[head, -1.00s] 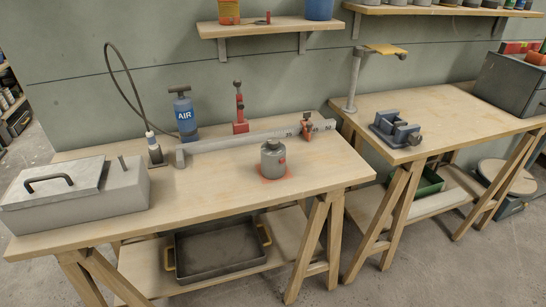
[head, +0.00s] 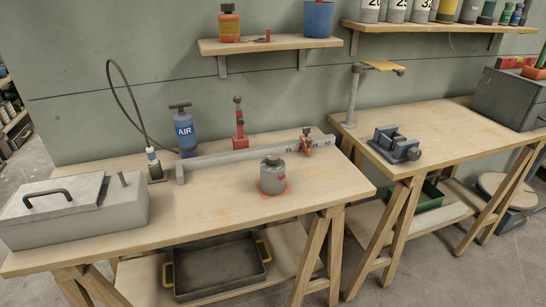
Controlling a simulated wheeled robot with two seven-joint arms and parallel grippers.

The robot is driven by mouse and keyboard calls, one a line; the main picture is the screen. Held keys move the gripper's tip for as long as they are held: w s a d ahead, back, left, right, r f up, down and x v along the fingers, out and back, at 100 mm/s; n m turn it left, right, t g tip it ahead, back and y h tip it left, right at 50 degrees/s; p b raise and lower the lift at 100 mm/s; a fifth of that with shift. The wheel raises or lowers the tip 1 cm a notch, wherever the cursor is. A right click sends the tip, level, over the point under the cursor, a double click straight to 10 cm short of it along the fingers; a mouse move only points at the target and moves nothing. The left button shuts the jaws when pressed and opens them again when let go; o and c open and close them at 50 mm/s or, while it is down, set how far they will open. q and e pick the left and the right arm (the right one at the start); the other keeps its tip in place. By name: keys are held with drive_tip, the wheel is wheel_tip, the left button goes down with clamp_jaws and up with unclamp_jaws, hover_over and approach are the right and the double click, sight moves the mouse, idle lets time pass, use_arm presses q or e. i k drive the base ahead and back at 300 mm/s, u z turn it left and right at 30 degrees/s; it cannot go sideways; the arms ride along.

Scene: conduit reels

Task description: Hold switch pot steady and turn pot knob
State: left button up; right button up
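A small grey pot (head: 272,178) with a darker grey knob (head: 272,161) on top stands upright on the left workbench, right of its middle. It looks like the switch pot. It sits on a flat reddish square (head: 286,189) on the bench top. A small red mark shows on the pot's side. Neither of my grippers shows in the head view, and nothing touches the pot.
A grey lidded box (head: 75,215) fills the bench's left end. A blue AIR pump (head: 184,131) and red stand (head: 239,125) are at the back. Bench top (head: 205,215) in front is clear.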

sight(272, 159)
drive_tip(key=z, duration=1.75)
drive_tip(key=i, duration=1.4)
drive_tip(key=u, duration=1.45)
